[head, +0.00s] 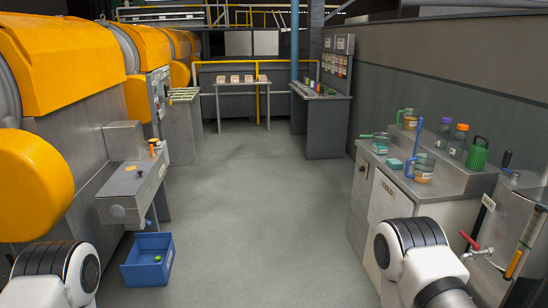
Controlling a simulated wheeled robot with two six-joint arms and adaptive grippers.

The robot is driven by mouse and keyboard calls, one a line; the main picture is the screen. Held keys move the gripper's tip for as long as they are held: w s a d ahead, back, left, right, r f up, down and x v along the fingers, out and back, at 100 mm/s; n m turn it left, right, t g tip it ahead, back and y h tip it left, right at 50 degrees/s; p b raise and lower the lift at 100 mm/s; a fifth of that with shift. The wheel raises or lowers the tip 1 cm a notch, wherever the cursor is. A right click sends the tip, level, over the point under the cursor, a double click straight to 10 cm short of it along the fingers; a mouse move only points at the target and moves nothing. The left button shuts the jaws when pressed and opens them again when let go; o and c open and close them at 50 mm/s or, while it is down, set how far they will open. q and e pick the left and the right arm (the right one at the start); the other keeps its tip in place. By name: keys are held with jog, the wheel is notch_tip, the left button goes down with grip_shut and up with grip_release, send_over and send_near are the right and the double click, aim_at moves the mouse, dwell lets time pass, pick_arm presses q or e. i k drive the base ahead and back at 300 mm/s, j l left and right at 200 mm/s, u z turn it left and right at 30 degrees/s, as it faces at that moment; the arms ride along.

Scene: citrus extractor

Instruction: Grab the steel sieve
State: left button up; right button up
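I cannot make out a steel sieve for certain. On the right-hand metal counter (403,173), a small round vessel with a thin green handle (376,141) pointing left stands near the far end; it is too small to tell whether it is a sieve. My white arm links show at the bottom left and bottom right corners. Neither gripper is in view.
A blue crate (148,272) stands on the floor by the orange machines (60,60). The grey aisle floor (255,210) is clear.

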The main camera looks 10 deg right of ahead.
aim_at(374, 139)
jog(key=i+z, duration=0.1)
jog(key=i, duration=0.7)
jog(key=i+j, duration=0.15)
jog(key=i, duration=0.65)
jog(key=i+j+z, duration=0.15)
jog(key=i, duration=0.6)
